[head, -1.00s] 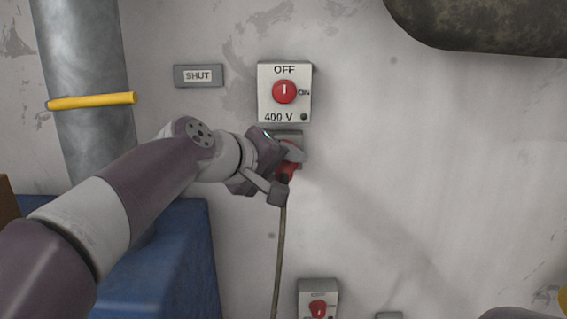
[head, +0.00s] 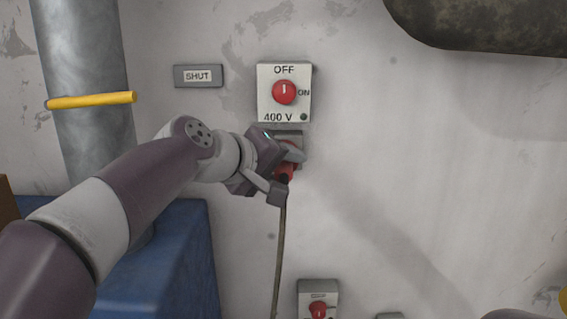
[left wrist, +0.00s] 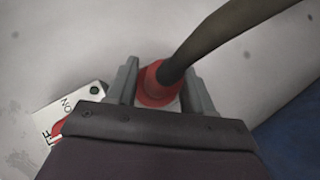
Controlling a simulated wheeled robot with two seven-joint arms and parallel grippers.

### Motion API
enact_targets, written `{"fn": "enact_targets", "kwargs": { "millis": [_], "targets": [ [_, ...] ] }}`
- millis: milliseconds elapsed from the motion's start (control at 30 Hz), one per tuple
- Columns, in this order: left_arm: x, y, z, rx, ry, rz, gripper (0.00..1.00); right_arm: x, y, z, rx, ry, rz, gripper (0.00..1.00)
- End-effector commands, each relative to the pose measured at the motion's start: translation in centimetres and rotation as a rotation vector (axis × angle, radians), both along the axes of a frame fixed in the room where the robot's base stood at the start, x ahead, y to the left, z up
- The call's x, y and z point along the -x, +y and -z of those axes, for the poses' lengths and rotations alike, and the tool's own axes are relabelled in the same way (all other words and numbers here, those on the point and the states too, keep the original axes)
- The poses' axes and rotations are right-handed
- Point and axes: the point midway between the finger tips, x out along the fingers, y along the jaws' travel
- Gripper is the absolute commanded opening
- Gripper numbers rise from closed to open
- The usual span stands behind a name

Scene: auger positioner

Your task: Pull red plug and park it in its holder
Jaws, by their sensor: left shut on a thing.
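The red plug (head: 284,172) sits at the grey socket (head: 298,137) below the 400 V switch box, mostly hidden behind my left gripper (head: 286,172). That gripper is shut on the plug. In the left wrist view the red plug (left wrist: 158,84) is between the two grey fingers, with its dark cable (left wrist: 205,45) running up to the right. In the head view the cable (head: 280,240) hangs straight down the wall. Whether the plug is fully seated cannot be told. I cannot make out a parking holder for certain. My right gripper is not in view.
The switch box (head: 284,109) has a red knob (head: 284,92) between OFF and ON labels. A SHUT sign (head: 198,76), a grey pipe (head: 82,95) with a yellow band and a blue block (head: 185,265) are left. A second box (head: 318,290) with a red part is below.

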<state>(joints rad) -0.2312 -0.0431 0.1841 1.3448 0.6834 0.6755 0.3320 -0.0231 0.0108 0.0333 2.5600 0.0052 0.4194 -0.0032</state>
Motion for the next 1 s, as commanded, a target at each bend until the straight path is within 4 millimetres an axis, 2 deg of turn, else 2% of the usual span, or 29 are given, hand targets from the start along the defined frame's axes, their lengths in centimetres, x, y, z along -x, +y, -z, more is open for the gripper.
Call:
{"fn": "enact_targets", "kwargs": {
  "millis": [233,267,333,367,1000],
  "targets": [
    [0.0,0.0,-0.3,0.001,-0.002,0.000,0.15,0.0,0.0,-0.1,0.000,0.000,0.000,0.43],
    [0.0,0.0,-0.3,0.001,-0.003,0.000,0.42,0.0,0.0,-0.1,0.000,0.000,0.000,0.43],
    [0.0,0.0,-0.3,0.001,-0.003,0.000,0.19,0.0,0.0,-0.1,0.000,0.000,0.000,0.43],
    [0.0,0.0,-0.3,0.001,-0.003,0.000,0.15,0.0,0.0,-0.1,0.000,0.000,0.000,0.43],
    [2.3,0.0,-0.3,0.002,-0.005,0.000,0.15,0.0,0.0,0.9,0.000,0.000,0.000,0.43]
  ]
}}
